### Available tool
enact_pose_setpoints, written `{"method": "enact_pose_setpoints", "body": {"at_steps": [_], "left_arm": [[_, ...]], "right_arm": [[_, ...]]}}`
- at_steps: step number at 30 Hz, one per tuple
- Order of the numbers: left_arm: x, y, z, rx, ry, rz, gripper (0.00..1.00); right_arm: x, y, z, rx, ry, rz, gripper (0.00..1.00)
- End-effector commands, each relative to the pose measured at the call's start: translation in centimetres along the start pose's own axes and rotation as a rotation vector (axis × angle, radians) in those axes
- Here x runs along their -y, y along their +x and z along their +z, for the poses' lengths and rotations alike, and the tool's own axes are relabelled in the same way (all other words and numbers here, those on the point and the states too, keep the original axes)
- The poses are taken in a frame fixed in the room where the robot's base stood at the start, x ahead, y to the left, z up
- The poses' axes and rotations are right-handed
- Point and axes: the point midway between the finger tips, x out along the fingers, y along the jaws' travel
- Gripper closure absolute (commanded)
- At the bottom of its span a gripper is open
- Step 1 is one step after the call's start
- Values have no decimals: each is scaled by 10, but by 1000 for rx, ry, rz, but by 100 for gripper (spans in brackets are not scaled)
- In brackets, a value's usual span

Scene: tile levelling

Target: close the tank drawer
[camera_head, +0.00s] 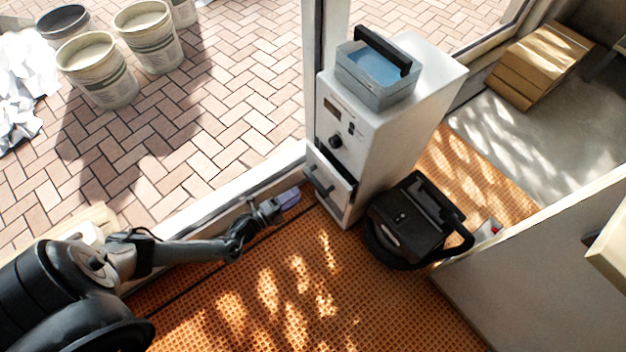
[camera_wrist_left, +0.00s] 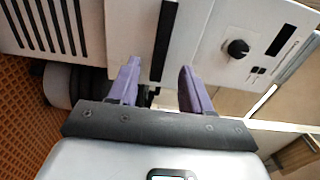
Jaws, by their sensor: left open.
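The white cabinet (camera_head: 385,125) stands on the orange mat with a knob and small display on its front. Its drawer (camera_head: 328,181) sits low on that front and sticks out a little, with a dark gap along its top edge. A grey tank (camera_head: 377,76) with blue inside and a black handle sits on top of the cabinet. My left gripper (camera_head: 290,198) is open just in front of the drawer; its purple fingers (camera_wrist_left: 160,85) appear either side of the handle's line. Contact cannot be told.
A black rounded machine (camera_head: 412,220) stands on the mat right beside the cabinet. A pale panel (camera_head: 540,260) borders the mat at the right. Cardboard boxes (camera_head: 540,62) lie behind at the right. Several buckets (camera_head: 98,70) stand on the brick paving. The mat before the cabinet is clear.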

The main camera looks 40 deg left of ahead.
Motion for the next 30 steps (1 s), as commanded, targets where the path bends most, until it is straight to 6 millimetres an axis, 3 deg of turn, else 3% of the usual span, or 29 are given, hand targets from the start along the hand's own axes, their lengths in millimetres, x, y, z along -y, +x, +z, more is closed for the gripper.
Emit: {"method": "enact_pose_setpoints", "body": {"at_steps": [5, 15, 21, 30], "left_arm": [[-2, 28, 2, 0, 3, -3, 51], [-1, 78, 2, 0, 2, -2, 51], [0, 92, 2, 1, 2, 0, 51], [1, 94, 2, 1, 2, 1, 51]], "right_arm": [[-9, 13, 8, 8, -14, 25, 57], [0, 32, 12, 5, -6, 2, 57], [0, 36, 14, 4, -1, 3, 57], [-2, 36, 14, 4, -6, 7, 57]]}}
